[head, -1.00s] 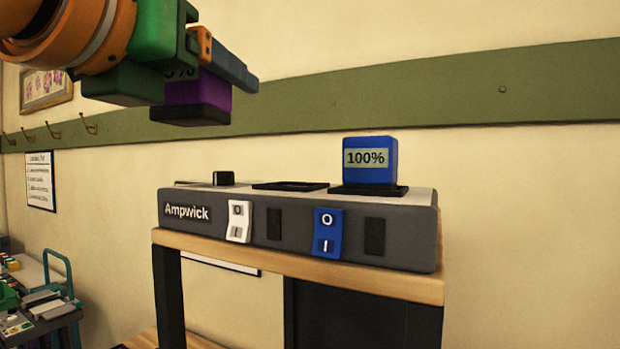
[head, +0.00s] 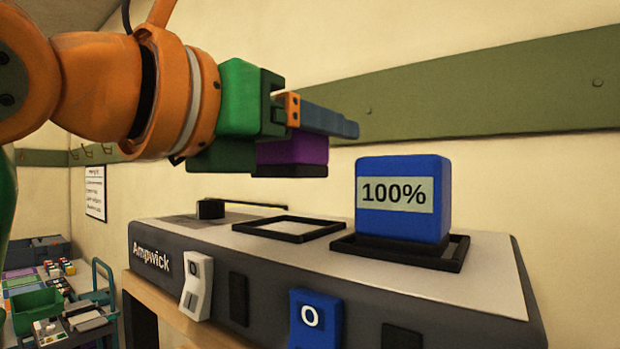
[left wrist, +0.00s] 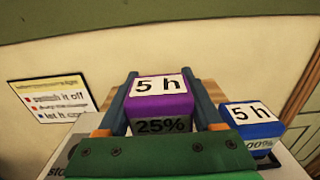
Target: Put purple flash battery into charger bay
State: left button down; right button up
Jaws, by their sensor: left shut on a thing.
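The purple battery (head: 291,153) is held between the fingers of my left gripper (head: 325,122), which is shut on it. In the left wrist view the purple battery (left wrist: 160,98) shows "5 h" on top and "25%" on its side, between the two fingers (left wrist: 165,100). It is in the air above the grey Ampwick charger (head: 480,275). The charger's empty framed bay (head: 289,238) lies below and near the held battery. A blue battery marked 100% (head: 403,198) sits in the right bay (head: 456,262). My right gripper is out of view.
The charger's front has a white rocker switch (head: 196,285) and a blue one (head: 316,320). A small black knob (head: 210,209) stands on its top left. A cart with a green bin (head: 37,308) is at lower left. A wall sign (head: 95,193) hangs behind.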

aim_at(310, 225)
pick_arm(q)
jog(key=shift+w+d+f, duration=0.15)
jog(key=shift+w+f, duration=0.3)
jog(key=shift+f, duration=0.05)
jog(key=shift+w+d+f, duration=0.15)
jog(key=shift+w+f, duration=0.25)
jog(key=shift+f, duration=0.1)
jog(key=shift+s+a+f, duration=0.15)
jog(key=shift+s+f, duration=0.1)
jog(key=shift+f, duration=0.25)
jog(key=shift+s+a+f, duration=0.1)
jog(key=shift+s+f, duration=0.1)
jog(key=shift+f, duration=0.3)
jog(key=shift+s+a+f, duration=0.1)
jog(key=shift+a+f, duration=0.05)
jog(key=shift+w+f, duration=0.15)
jog(key=shift+w, duration=0.05)
jog(key=shift+c, duration=0.2)
grip_release()
jog(key=shift+d, duration=0.2)
jog(key=shift+s, duration=0.15)
jog(key=shift+a, duration=0.1)
